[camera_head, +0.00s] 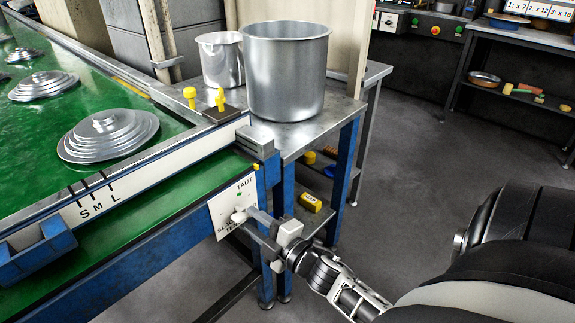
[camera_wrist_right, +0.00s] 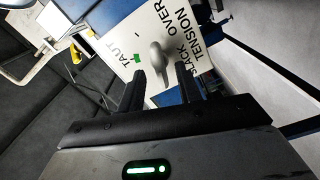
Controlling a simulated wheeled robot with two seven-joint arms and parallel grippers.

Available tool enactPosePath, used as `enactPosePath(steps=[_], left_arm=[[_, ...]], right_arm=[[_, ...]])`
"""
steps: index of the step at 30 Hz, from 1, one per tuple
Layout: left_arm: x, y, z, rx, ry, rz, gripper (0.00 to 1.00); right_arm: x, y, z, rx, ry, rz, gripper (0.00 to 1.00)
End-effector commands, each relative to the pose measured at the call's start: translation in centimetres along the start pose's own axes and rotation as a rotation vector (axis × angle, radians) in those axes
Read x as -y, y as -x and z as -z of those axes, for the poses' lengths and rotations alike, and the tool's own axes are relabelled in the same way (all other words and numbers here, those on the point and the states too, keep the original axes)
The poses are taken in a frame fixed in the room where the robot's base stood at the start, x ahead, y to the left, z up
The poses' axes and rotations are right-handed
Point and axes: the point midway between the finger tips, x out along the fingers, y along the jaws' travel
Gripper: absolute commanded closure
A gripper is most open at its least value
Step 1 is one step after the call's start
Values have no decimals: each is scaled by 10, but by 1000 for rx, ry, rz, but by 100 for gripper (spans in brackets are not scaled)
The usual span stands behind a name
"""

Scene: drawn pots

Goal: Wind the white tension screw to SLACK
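The white tension screw (camera_head: 238,216) is a small pale knob on a white label plate (camera_head: 220,211) at the end of the green bench. The knob (camera_wrist_right: 157,54) also shows in the right wrist view, with TAUT, OVER, SLACK and TENSION printed around it and a green mark by TAUT. Which word the knob points to I cannot tell. My right gripper (camera_head: 252,222) is in front of the plate. In the wrist view its fingers (camera_wrist_right: 160,72) are apart, with the knob's near end towards the gap between them; contact is not clear. My left gripper is out of view.
A steel side table (camera_head: 345,104) with two metal pots (camera_head: 287,75) stands behind the plate. A blue bin (camera_head: 35,250) hangs on the bench's front rail. Stacked metal lids (camera_head: 108,135) lie on the green surface. Open floor (camera_head: 420,160) lies to the right.

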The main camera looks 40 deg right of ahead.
Motion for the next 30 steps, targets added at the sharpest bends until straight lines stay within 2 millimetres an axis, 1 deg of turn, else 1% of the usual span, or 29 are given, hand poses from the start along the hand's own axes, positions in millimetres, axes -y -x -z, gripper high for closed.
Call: enactPosePath(steps=[1, 3, 9, 12, 15, 18, 21, 30], left_arm=[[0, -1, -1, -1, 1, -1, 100], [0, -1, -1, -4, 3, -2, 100], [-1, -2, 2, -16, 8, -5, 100], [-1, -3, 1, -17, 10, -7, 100], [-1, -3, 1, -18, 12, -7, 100], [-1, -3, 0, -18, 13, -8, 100], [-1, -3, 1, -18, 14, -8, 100], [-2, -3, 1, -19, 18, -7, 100]], right_arm=[[2, 15, -1, 3, -1, 4, 65], [3, 33, -1, 3, -1, 4, 65], [2, 80, 0, 3, -1, 4, 65], [2, 98, 0, 2, -1, 3, 65], [1, 111, 0, 2, 0, 2, 65], [0, 118, 0, 1, 1, 0, 65], [0, 122, 0, 1, 1, 0, 65], [0, 122, 0, 0, 1, 0, 65]])
